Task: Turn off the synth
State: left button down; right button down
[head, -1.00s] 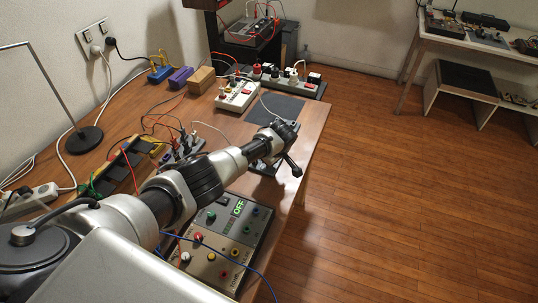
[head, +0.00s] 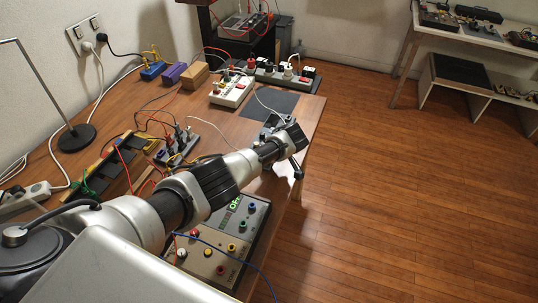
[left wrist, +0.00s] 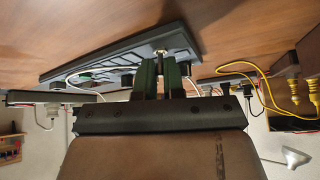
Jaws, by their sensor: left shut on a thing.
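A tan and dark synth case (head: 207,259) with coloured knobs lies at the table's front; its green display (head: 234,203) shows "OF", the rest covered by my arm. My left gripper (left wrist: 160,77) reaches over the table. In the left wrist view its dark green fingers are shut on a small metal post at the edge of a dark case (left wrist: 105,57). What the post is cannot be made out clearly. In the head view the fingertips are hidden by the wrist; a grey case (head: 272,122) shows just behind it. My right gripper is not in view.
A white case (head: 232,92) and a power strip stand farther back, with a dark mat (head: 271,103) beside them. Loose cables and patch boxes (head: 183,143) crowd the left side. The table's right edge is near the hand; open floor (head: 400,190) lies beyond.

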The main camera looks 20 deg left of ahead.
pick_arm(q)
jog(key=c, duration=1.2)
grip_release()
jog(key=shift+d+r, duration=0.2)
jog(key=shift+r, duration=0.1)
jog(key=p+v, duration=0.2)
jog(key=v, duration=0.8)
jog(key=shift+d, duration=0.1)
jog(key=shift+d, duration=0.1)
